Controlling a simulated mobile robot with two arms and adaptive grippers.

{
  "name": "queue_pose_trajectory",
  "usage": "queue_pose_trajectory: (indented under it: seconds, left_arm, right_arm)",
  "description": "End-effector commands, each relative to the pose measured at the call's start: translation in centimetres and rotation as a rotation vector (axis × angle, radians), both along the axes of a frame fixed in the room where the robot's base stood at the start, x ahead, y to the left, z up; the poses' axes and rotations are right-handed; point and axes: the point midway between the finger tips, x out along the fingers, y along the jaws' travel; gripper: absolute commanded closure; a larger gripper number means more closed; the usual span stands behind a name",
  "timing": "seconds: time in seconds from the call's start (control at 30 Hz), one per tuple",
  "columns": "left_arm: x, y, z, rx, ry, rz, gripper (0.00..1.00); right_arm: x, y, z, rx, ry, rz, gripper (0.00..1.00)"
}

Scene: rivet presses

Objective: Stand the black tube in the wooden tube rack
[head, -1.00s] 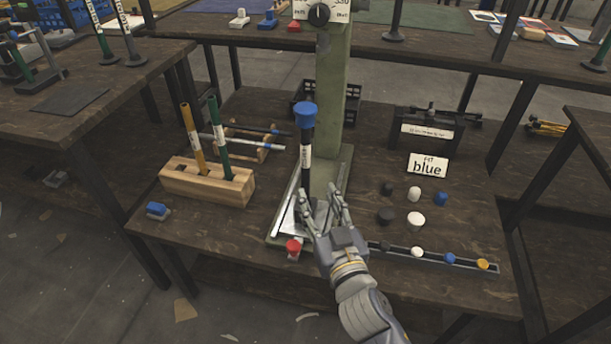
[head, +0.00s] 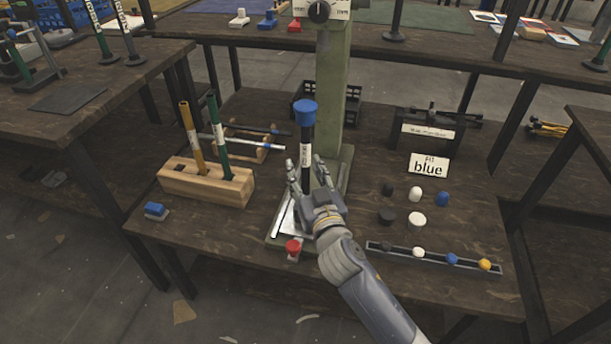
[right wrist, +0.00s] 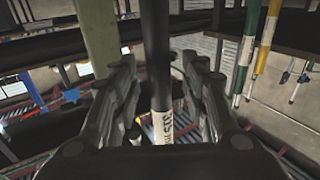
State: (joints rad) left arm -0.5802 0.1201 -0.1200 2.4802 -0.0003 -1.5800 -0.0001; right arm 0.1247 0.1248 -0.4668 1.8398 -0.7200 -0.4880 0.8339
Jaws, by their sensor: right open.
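The black tube (head: 307,136), with a white label and a blue cap (head: 305,110) on top, stands upright on the base of the green press (head: 333,110). My right gripper (head: 306,172) is open, with a finger on each side of the tube's lower part. The right wrist view shows the tube (right wrist: 155,50) between the spread fingers, with gaps on both sides. The wooden tube rack (head: 205,188) stands to the left, holding a yellow tube (head: 190,130) and a green tube (head: 218,130) upright. An empty hole shows at its left end. My left gripper is out of view.
A low stand with lying tubes (head: 235,142) is behind the rack. A red-topped piece (head: 293,247) is at the press's front. Loose caps and a cap strip (head: 435,257) lie to the right, near a "blue" sign (head: 428,165). Bench room is free left of the press.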

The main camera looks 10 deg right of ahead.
Motion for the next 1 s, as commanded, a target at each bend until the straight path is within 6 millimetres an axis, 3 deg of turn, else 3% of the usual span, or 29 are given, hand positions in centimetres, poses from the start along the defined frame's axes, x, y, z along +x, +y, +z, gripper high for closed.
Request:
queue_pose_trajectory:
  seconds: [0.23,0.4,0.43,0.77,0.87,1.0]
  left_arm:
    - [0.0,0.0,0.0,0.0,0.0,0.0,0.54]
    - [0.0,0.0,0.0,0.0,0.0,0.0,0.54]
    - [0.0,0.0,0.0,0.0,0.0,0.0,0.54]
    - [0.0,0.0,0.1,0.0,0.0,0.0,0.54]
    - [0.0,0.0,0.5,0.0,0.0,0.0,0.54]
    - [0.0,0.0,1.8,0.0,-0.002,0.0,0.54]
  right_arm:
    - [0.1,0.0,0.0,0.0,0.001,0.0,0.59]
    - [0.1,0.0,0.0,0.001,0.001,0.0,0.97]
    - [0.1,0.0,0.0,0.001,0.001,0.0,1.0]
    - [0.1,0.0,0.2,0.001,-0.001,0.0,1.0]
    - [0.1,0.0,1.0,0.003,-0.003,0.0,1.0]
    - [0.1,0.0,3.7,0.003,-0.005,0.001,1.0]
